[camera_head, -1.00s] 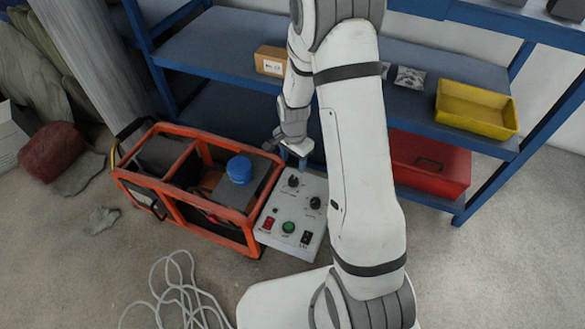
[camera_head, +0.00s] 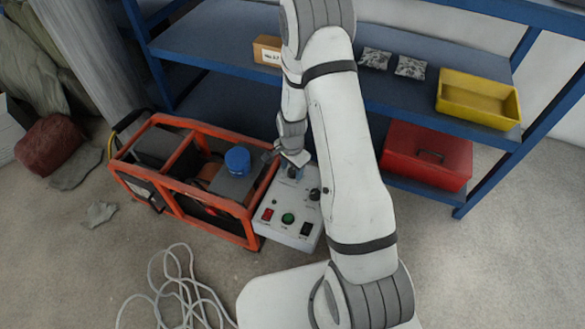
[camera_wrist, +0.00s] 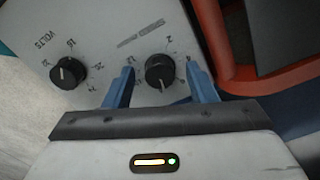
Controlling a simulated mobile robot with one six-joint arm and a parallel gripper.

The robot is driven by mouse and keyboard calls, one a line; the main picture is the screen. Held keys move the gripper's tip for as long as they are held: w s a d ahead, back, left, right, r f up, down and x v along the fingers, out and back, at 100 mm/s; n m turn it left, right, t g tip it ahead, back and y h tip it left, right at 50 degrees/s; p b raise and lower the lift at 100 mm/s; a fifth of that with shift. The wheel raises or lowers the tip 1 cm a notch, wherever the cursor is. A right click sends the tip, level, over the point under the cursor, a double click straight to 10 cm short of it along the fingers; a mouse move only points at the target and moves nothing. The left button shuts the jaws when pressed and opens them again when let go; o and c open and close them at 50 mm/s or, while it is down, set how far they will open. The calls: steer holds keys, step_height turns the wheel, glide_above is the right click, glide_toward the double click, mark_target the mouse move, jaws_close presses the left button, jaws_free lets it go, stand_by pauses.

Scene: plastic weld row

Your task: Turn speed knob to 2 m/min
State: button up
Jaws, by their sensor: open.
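The grey control panel (camera_head: 275,222) sits beside the orange-framed machine. In the wrist view, a black knob (camera_wrist: 160,70) stands between the two blue fingertips of my gripper (camera_wrist: 159,76), with a small gap on each side. Its white pointer mark faces the bottom of the picture. A "2" shows by its dial; the other marks are hard to read. A second knob (camera_wrist: 68,72), marked VOLTS, is left of the fingers; in the head view it is right of my gripper (camera_head: 295,172). My gripper is open over the panel's upper left and partly hides the first knob.
The machine's orange frame (camera_head: 192,219) with a blue cap (camera_head: 237,160) stands close to the left. A blue shelf (camera_head: 215,52) is behind; loose cable (camera_head: 178,290) lies on the floor.

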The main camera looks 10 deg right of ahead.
steer(key=c, duration=1)
steer(key=shift+o, duration=0.2)
